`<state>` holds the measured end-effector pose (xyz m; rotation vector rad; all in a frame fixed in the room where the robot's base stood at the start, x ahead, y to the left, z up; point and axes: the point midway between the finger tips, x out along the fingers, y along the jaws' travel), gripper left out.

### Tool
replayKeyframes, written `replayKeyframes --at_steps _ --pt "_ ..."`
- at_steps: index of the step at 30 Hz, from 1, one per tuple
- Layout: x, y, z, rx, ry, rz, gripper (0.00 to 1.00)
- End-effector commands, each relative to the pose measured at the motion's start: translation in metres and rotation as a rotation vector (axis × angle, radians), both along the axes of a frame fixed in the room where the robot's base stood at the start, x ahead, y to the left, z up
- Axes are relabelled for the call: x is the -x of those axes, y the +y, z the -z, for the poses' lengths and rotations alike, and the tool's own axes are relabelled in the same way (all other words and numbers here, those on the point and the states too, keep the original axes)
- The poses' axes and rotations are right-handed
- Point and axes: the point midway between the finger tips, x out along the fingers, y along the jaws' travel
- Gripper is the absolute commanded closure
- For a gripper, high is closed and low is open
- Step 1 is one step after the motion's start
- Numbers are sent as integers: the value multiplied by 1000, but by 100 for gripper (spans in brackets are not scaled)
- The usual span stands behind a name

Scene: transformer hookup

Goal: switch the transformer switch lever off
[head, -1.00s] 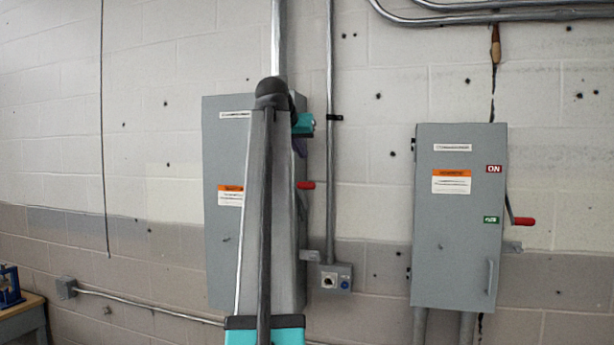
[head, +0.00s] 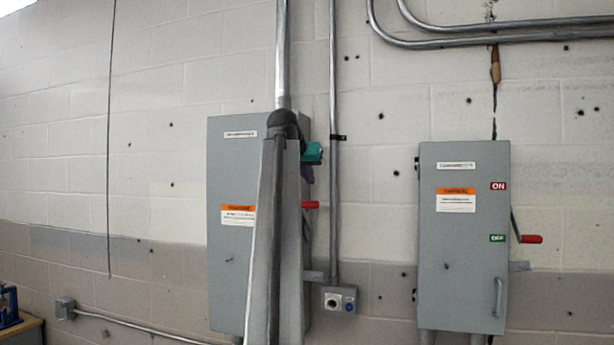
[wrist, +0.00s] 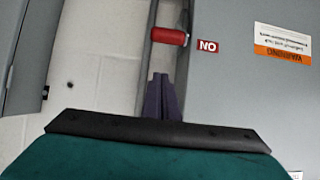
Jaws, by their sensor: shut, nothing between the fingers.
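The left grey switch box (head: 232,165) has a lever with a red handle (head: 310,204) on its right side. In the wrist view, which is upside down, the red handle (wrist: 169,37) is beside the red ON label (wrist: 208,46). My gripper (head: 307,176) is just above this handle in the head view. Its purple fingers (wrist: 162,80) are shut and empty, pointing toward the handle, with a small visible gap. My arm hides part of the left box's front. The box's name label is too small to read.
A second grey switch box (head: 462,225) stands to the right, its red handle (head: 530,239) near the green OFF label. A vertical conduit (head: 333,120) and a small control box (head: 339,301) are between the boxes. The wall between them is otherwise mostly clear.

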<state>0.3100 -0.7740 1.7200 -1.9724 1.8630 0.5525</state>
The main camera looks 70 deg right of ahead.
Motion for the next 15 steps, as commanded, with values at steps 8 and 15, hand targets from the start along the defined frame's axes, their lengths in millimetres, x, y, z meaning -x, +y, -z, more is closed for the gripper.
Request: replayKeyframes --at_steps 8,15 --pt "-2 -33 19 -3 1 1 100" --pt "-2 -42 35 -1 0 -1 100"
